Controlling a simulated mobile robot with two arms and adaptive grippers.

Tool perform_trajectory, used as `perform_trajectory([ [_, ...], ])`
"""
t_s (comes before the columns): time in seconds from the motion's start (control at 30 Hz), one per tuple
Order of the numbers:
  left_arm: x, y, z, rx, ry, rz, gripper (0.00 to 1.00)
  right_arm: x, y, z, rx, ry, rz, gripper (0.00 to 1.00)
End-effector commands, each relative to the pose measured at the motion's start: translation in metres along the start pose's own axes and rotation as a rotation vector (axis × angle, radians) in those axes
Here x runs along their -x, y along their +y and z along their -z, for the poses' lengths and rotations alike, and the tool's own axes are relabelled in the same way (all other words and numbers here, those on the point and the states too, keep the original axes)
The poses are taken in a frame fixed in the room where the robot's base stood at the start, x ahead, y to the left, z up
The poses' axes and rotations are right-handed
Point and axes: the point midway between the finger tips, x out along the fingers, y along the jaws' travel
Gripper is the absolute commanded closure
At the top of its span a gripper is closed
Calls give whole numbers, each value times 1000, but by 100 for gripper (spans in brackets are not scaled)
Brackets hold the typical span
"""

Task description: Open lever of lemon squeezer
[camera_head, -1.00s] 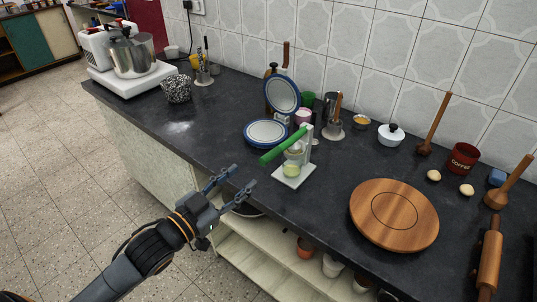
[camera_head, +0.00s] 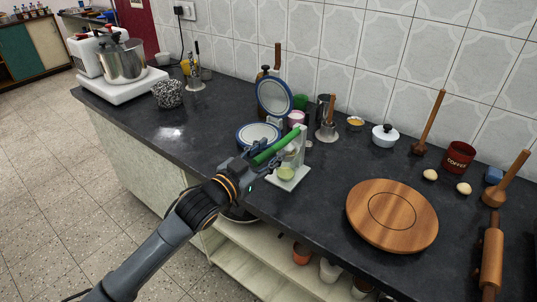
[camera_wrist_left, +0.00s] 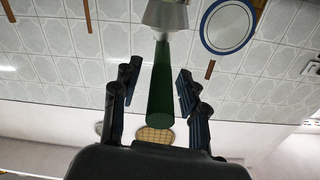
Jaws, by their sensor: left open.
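The lemon squeezer (camera_head: 289,174) stands on the dark counter, with a pale base and upright. Its green lever (camera_head: 276,147) slants down toward the counter's front edge. In the left wrist view the lever (camera_wrist_left: 161,85) lies lengthwise between the two fingers, with a gap on each side. My left gripper (camera_head: 262,152) is open around the lever's near end and hides part of it in the head view. The fingers also show in the left wrist view (camera_wrist_left: 156,95). My right gripper is not in view.
A blue-rimmed round press (camera_head: 275,97) stands open just behind the squeezer. A round wooden board (camera_head: 392,214) lies to the right. A metal cup (camera_head: 326,131) with a wooden handle stands behind. An open shelf (camera_head: 268,268) is below the counter's front edge.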

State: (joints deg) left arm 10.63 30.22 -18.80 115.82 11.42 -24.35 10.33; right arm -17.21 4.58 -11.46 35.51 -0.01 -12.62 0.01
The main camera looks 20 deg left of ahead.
Motion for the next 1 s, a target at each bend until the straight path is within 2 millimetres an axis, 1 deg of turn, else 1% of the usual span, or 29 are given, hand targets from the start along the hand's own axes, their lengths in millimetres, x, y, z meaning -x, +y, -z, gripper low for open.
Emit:
perform_trajectory([
  [0.1, -4, 0, 0, 0, 0, 0, 57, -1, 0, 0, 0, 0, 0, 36],
  [0.33, -4, 0, 0, 0, 0, 0, 57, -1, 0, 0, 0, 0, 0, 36],
  [0.47, -3, 0, 0, 0, 0, 0, 83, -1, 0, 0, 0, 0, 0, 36],
  [0.5, -3, 0, 0, 0, 0, 0, 91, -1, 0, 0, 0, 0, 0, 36],
  [0.53, -3, 0, 0, 0, 0, 0, 98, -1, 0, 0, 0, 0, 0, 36],
  [0.57, -3, 0, 0, 0, 0, 0, 100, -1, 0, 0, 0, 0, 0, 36],
  [0.83, -3, 0, 1, 0, -2, 0, 100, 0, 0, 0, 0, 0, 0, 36],
  [1.0, -4, -1, 6, 0, -17, -3, 100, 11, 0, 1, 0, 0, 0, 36],
])
